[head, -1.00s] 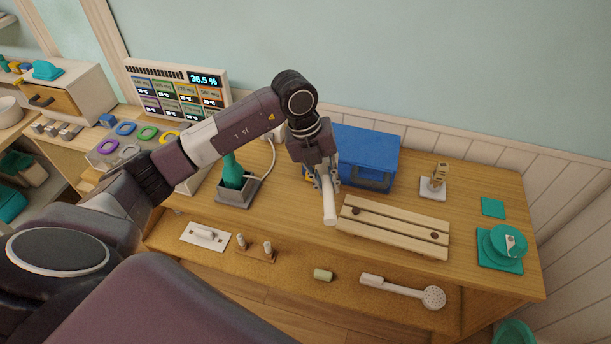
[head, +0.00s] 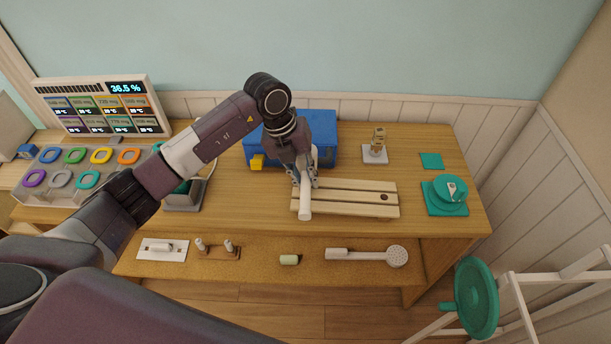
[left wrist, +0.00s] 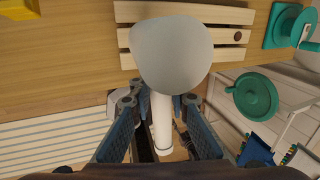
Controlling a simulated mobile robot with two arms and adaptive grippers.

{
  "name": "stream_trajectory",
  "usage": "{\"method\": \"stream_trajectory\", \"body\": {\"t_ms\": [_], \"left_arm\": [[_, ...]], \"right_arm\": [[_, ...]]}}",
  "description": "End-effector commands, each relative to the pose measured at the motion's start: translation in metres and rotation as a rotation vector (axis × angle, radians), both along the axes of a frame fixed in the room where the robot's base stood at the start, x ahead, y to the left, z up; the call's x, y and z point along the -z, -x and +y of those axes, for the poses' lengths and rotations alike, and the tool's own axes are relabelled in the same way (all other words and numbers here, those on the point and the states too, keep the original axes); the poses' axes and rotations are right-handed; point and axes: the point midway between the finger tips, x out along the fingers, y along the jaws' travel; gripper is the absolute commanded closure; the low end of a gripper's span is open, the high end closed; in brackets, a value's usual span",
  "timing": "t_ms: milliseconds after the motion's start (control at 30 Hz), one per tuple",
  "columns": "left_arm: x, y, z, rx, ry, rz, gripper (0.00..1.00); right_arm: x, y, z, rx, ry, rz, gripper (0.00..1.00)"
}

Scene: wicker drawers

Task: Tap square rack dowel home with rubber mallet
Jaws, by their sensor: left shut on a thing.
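My left gripper (head: 305,180) is shut on the white mallet (head: 305,207) and holds it over the left end of the slatted wooden rack (head: 345,197). In the left wrist view the mallet's broad pale end (left wrist: 172,55) covers part of the rack (left wrist: 130,12), and its white shaft runs between the fingers of the left gripper (left wrist: 160,110). I cannot tell whether the mallet touches the rack. A dark round spot (head: 384,197) shows at the rack's right end. The rack's left end is partly hidden by the mallet. My right gripper is out of view.
A blue toolbox (head: 322,125) stands behind the rack.

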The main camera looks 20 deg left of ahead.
Motion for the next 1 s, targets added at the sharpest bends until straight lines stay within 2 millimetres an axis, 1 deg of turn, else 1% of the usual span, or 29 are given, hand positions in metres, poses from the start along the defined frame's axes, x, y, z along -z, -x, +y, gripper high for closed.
{"method": "stream_trajectory", "body": {"t_ms": [367, 467, 567, 700, 733, 767, 900, 1000], "left_arm": [[0.003, -0.001, 0.000, -0.001, 0.001, -0.002, 1.00], [0.013, -0.001, 0.000, -0.001, 0.000, -0.002, 1.00], [0.033, 0.000, 0.000, 0.000, -0.001, -0.001, 1.00], [0.063, -0.001, 0.001, -0.002, 0.000, -0.002, 1.00], [0.055, -0.001, 0.000, -0.001, 0.001, -0.004, 1.00], [0.052, -0.001, 0.000, -0.001, 0.000, -0.003, 1.00], [0.052, 0.000, 0.001, -0.001, -0.002, 0.001, 1.00], [0.046, 0.000, 0.001, -0.001, -0.002, 0.001, 1.00]], "right_arm": [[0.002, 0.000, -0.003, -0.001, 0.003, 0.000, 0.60], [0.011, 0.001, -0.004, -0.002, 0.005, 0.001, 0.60], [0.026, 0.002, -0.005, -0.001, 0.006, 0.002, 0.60], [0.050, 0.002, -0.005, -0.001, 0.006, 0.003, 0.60], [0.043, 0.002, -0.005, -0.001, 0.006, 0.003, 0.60], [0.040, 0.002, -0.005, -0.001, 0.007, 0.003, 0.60], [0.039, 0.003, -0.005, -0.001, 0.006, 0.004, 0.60], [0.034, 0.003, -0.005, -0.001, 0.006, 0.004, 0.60]]}}
